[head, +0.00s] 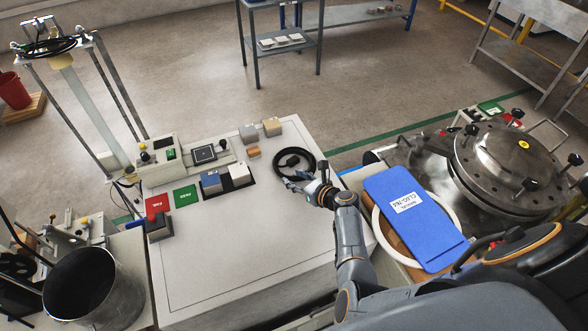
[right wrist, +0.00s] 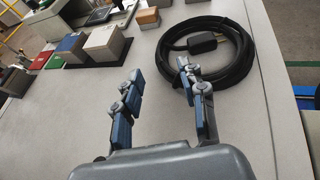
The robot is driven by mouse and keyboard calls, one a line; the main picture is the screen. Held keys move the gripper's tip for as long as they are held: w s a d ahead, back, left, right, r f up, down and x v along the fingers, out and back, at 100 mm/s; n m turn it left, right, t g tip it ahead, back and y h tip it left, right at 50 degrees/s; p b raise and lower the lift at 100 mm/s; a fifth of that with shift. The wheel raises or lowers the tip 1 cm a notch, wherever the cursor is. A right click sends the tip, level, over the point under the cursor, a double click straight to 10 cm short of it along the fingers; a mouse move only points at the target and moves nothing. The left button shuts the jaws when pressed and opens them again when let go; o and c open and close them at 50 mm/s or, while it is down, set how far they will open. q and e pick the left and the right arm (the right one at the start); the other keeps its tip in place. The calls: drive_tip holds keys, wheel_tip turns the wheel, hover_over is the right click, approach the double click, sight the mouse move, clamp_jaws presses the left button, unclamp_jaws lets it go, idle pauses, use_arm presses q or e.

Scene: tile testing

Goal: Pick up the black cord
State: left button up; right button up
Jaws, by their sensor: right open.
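The black cord (head: 309,158) lies coiled on the white table top, near its right edge, with a black plug or connector block inside the coil. It also shows in the right wrist view (right wrist: 241,70), at the upper right. My right gripper (head: 300,181) is open at the near side of the coil. In the right wrist view (right wrist: 158,83) its right finger overlaps the left part of the coil, and its left finger is over bare table to the left. I cannot tell whether the finger touches the cord. My left gripper is not in view.
Left of the cord on the white table (head: 262,232) are small grey and tan blocks (head: 272,127), a red plate (head: 157,206), a green plate (head: 185,196) and a device (head: 204,153). A blue board (head: 413,220) and a round metal vessel (head: 505,165) stand right. The table's front is clear.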

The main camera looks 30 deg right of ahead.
sight(283, 172)
drive_tip(key=b+x, duration=0.1)
drive_tip(key=x, duration=0.1)
drive_tip(key=shift+w+f, duration=0.25)
drive_tip(key=shift+f, duration=0.1)
drive_tip(key=shift+w+a+b, duration=0.1)
drive_tip(key=shift+w+b, duration=0.25)
drive_tip(key=w+f+b, duration=0.1)
drive_tip(key=w+b, duration=0.1)
drive_tip(key=b, duration=0.1)
drive_tip(key=w+f+b, duration=0.1)
drive_tip(key=shift+a+f+b, duration=0.25)
drive_tip(key=shift+f+b, duration=0.1)
drive_tip(key=shift+w+a+f+b, duration=0.15)
drive_tip(key=shift+w+b, duration=0.25)
drive_tip(key=shift+w, duration=0.2)
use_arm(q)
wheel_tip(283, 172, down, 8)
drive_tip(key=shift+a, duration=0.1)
use_arm(e)
drive_tip(key=shift+r, duration=0.2)
clamp_jaws()
